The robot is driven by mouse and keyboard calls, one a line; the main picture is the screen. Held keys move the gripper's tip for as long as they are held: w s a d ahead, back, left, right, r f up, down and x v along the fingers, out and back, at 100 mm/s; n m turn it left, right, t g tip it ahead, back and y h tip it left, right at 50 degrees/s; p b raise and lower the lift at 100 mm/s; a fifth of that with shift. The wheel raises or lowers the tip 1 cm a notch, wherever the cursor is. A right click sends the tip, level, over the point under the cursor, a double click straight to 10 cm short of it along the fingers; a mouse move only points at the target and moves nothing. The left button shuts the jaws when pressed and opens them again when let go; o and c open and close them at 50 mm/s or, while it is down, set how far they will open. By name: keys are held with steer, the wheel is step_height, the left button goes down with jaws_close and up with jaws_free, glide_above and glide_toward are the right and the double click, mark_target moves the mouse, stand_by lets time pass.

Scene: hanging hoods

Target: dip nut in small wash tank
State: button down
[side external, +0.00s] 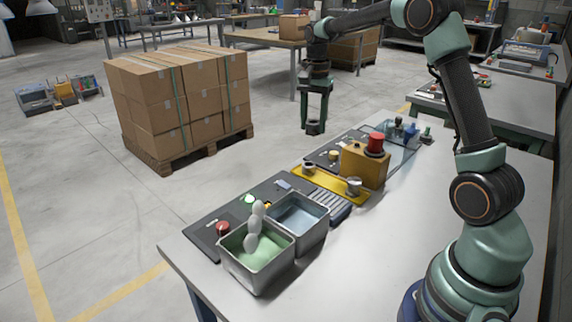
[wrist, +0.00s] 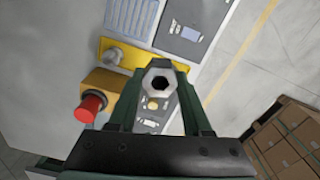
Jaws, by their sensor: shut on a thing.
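My gripper (side external: 316,122) points down in the side view, beyond the far edge of the bench and well above the floor. It is shut on a grey hex nut (side external: 313,128). In the wrist view the nut (wrist: 157,83) sits between both fingertips (wrist: 158,78), its dark hole facing the camera. Two metal tanks stand at the bench's near left end. The nearer tank (side external: 262,285) holds green liquid, with white puffs above it. The other tank (side external: 312,238) holds pale bluish liquid. Which is the small wash tank I cannot tell. My gripper is far from both.
A yellow tray (side external: 322,186) with small metal pieces and an ochre box (side external: 362,167) with a red knob (side external: 375,145) stand mid-bench. A red button (side external: 223,228) and green lamp (side external: 249,199) are beside the tanks. Stacked cartons (side external: 180,95) stand on the floor left.

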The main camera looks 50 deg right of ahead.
steer(key=s+a+f+n, duration=0.2)
steer(key=s+a, duration=0.1)
steer(key=a, duration=0.7)
steer(key=s+a+f+n, duration=0.3)
steer(key=a, duration=0.6)
steer(key=s+a+f+n, duration=0.2)
steer(key=s+a, duration=0.1)
steer(key=a, duration=0.7)
steer(key=shift+w+f, duration=0.15)
steer(key=shift+f, duration=2.45)
steer(key=shift+w+f, duration=0.1)
steer(key=shift+f, duration=2.5)
